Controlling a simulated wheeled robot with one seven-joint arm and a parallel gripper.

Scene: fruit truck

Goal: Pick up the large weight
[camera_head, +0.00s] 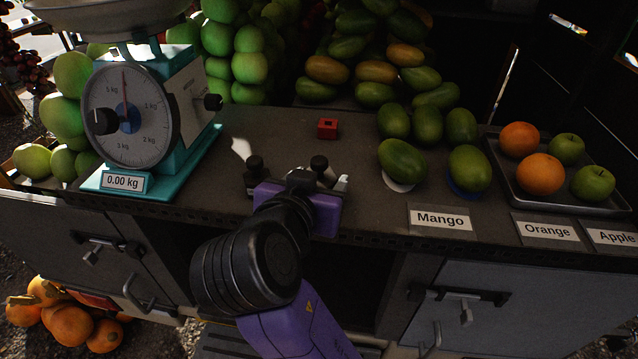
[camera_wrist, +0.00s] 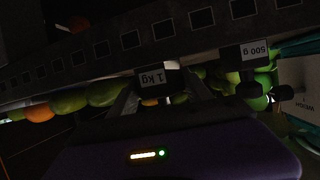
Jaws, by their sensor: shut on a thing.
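The large weight, black and marked 1 kg, shows upside down in the wrist view (camera_wrist: 157,84). It sits between the fingers of my gripper (camera_wrist: 163,94), which is shut on it. In the head view the dark knob of this weight (camera_head: 319,163) shows just beyond my purple gripper (camera_head: 322,180), at the counter's front edge; its lower part is hidden. I cannot tell whether it still touches the counter. The smaller weight, marked 500 g (camera_wrist: 246,56), stands to its right in the wrist view and to its left in the head view (camera_head: 255,168), apart from the fingers.
A teal scale (camera_head: 185,110) reading 0.00 kg stands to the left on the counter (camera_head: 270,135). A small red block (camera_head: 327,128) lies behind the gripper. Mangoes (camera_head: 402,160) and a metal tray (camera_head: 510,180) of oranges and apples are to the right.

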